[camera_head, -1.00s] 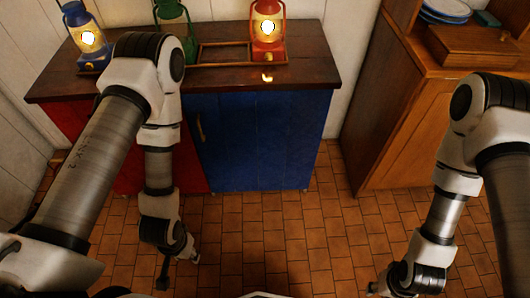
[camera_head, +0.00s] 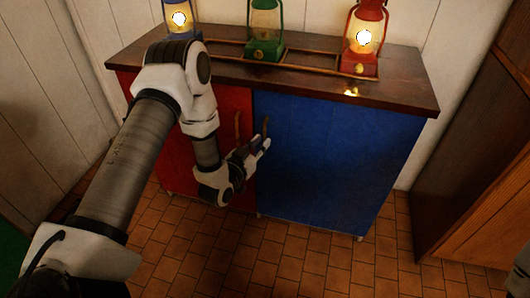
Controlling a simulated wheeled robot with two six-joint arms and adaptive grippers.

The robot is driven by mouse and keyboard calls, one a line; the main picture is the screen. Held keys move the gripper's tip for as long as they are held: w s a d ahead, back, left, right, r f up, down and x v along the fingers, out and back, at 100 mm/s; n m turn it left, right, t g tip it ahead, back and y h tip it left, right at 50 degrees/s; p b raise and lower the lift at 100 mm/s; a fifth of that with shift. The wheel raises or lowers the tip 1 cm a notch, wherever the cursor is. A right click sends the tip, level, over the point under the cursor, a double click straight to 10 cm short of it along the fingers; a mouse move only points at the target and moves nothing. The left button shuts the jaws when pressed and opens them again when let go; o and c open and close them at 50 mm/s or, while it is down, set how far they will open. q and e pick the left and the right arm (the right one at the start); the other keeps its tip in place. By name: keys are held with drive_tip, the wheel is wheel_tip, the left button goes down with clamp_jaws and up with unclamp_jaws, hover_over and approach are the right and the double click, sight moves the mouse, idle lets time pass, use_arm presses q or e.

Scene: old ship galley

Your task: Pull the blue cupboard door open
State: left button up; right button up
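The blue cupboard door (camera_head: 335,160) is the right-hand door of the cabinet and looks shut. Its upright handle (camera_head: 265,126) is at the upper part of its left edge. My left gripper (camera_head: 263,143) is in front of the cabinet, close to the lower end of this handle. Its two fingertips show slightly apart, with nothing seen held between them. I cannot tell whether they touch the handle. My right gripper is out of view; only a bit of my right arm shows at the bottom right edge.
The red door (camera_head: 232,105) with its own handle (camera_head: 238,126) is just left. Blue (camera_head: 180,20), green (camera_head: 264,32) and red (camera_head: 365,38) lanterns stand on the wooden top (camera_head: 405,88). A brown wooden cupboard (camera_head: 480,160) stands at right. The tiled floor (camera_head: 300,260) in front is clear.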

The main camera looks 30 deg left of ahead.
sight(264, 131)
use_arm(q)
drive_tip(key=shift+n+t+y, duration=0.4)
drive_tip(key=shift+y, duration=0.1)
drive_tip(key=w+a+f+b, duration=0.1)
drive_tip(key=w, duration=0.2)
drive_tip(key=w+a+f+b, duration=0.1)
drive_tip(key=w, duration=0.2)
drive_tip(key=w+a+b, duration=0.1)
drive_tip(key=w+b, duration=0.1)
drive_tip(key=w, duration=0.1)
drive_tip(key=shift+a+f, duration=0.2)
drive_tip(key=shift+f, duration=0.2)
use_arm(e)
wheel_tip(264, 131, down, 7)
use_arm(q)
drive_tip(key=shift+c, duration=0.3)
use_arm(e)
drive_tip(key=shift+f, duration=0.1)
use_arm(q)
clamp_jaws()
